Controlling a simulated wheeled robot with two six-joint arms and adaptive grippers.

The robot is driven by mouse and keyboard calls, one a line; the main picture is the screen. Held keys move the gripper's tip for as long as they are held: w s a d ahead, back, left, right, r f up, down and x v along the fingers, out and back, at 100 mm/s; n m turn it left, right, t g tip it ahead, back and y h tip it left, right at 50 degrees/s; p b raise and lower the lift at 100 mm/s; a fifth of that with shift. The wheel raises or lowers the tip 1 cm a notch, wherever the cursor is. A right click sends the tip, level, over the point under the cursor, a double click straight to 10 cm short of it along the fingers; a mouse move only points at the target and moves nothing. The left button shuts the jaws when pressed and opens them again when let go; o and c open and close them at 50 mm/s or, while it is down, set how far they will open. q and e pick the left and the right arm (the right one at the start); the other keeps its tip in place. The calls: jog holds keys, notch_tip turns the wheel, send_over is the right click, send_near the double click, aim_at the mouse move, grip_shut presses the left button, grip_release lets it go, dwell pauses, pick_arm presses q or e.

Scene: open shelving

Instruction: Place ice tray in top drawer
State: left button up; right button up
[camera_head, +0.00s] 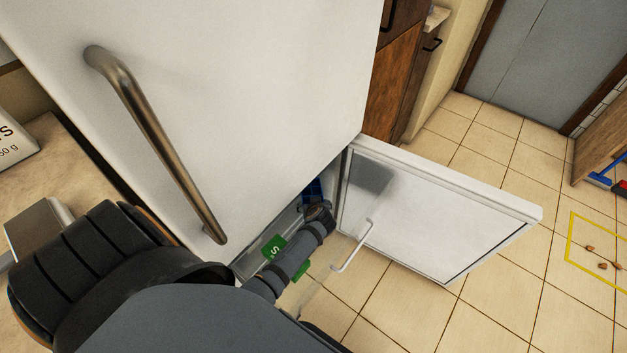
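A dark blue ice tray (313,191) shows in part inside the open lower compartment of the white fridge, just past the end of my arm. The arm from the lower left reaches into this compartment, and my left gripper (319,208) is at its far end, close to the blue tray. Its fingers are too small and hidden to tell whether they are open or shut, or whether they touch the tray. The top drawer cannot be made out clearly behind the arm and the upper door. My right gripper is not in view.
The lower door (438,215) stands wide open to the right. The closed upper door (240,80) with a long metal handle (155,140) overhangs the opening. A green package (272,246) lies near the forearm. The tiled floor (400,305) beyond is mostly clear.

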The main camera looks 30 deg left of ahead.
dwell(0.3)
pick_arm(q)
jog(key=o, duration=1.8)
jog(key=shift+c, duration=0.2)
